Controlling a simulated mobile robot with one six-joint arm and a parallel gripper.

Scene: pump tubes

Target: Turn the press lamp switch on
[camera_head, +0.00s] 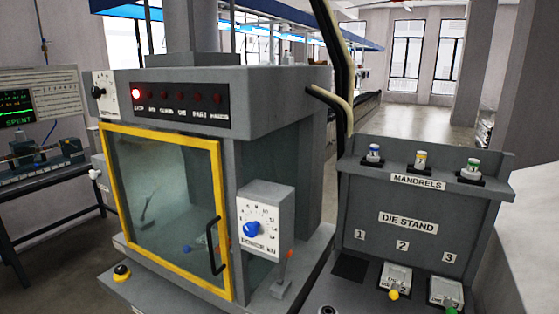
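The press (275,88) is a grey machine in the middle of the view, with a yellow-framed glass door (160,205) that looks shut. A small lever with a red tip (289,258) stands upright on a grey base at the press's right front. A small white knob (95,174) sticks out on the press's left side. I cannot tell which of these, if either, is the lamp switch; no lamp label is readable. My gripper is not in view.
One red light glows at the left of the indicator row (180,104). A blue dial (251,229) sits on a white box beside the door's black handle (213,246). The die stand (418,235) with mandrels is at right. A screen (16,107) reading "SPENT" is at left.

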